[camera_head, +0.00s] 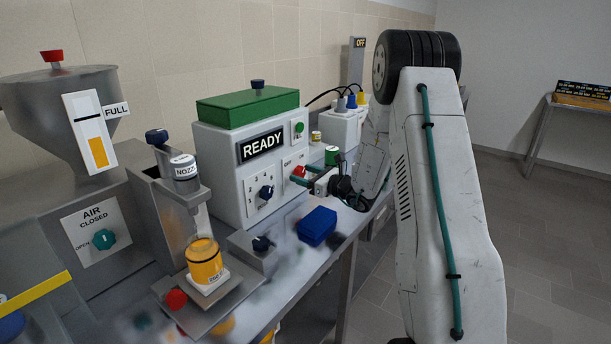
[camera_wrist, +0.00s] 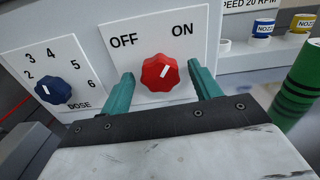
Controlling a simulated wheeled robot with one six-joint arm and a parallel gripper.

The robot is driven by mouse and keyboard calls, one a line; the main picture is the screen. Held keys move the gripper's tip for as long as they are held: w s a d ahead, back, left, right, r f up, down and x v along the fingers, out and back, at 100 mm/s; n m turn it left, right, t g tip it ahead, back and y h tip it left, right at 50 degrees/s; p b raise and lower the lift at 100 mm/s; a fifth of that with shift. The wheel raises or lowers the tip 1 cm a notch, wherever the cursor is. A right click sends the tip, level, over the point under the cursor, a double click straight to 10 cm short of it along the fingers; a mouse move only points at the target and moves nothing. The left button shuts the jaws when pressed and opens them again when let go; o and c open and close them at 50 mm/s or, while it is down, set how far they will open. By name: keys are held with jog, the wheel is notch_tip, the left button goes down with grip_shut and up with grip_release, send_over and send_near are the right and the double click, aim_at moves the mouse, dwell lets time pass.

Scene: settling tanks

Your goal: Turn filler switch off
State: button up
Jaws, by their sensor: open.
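The filler switch is a red knob (camera_wrist: 160,73) on a white plate marked OFF at left and ON at right. Its white pointer leans up and right, towards ON. My gripper (camera_wrist: 161,79) is open, with one teal finger on each side of the knob and a gap showing on both sides. In the head view, the red knob (camera_head: 299,171) is on the white filler box (camera_head: 225,180) with the READY display, and my gripper (camera_head: 307,176) reaches it from the right. Whether the fingertips are level with the knob in depth is hard to tell.
A blue DOSE dial (camera_wrist: 54,90) sits left of the switch. A green cylinder (camera_wrist: 296,90) stands close to the right. Small nozzle jars (camera_wrist: 262,30) are behind it. A blue block (camera_head: 317,225) lies on the bench below, and a filled jar (camera_head: 204,262) stands under the nozzle.

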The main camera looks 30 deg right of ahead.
jog(key=c, duration=1)
jog(key=shift+n, duration=0.4)
jog(key=n, duration=0.9)
jog(key=shift+n, duration=0.4)
jog(key=shift+f+n, duration=0.1)
jog(key=shift+n, duration=1.5)
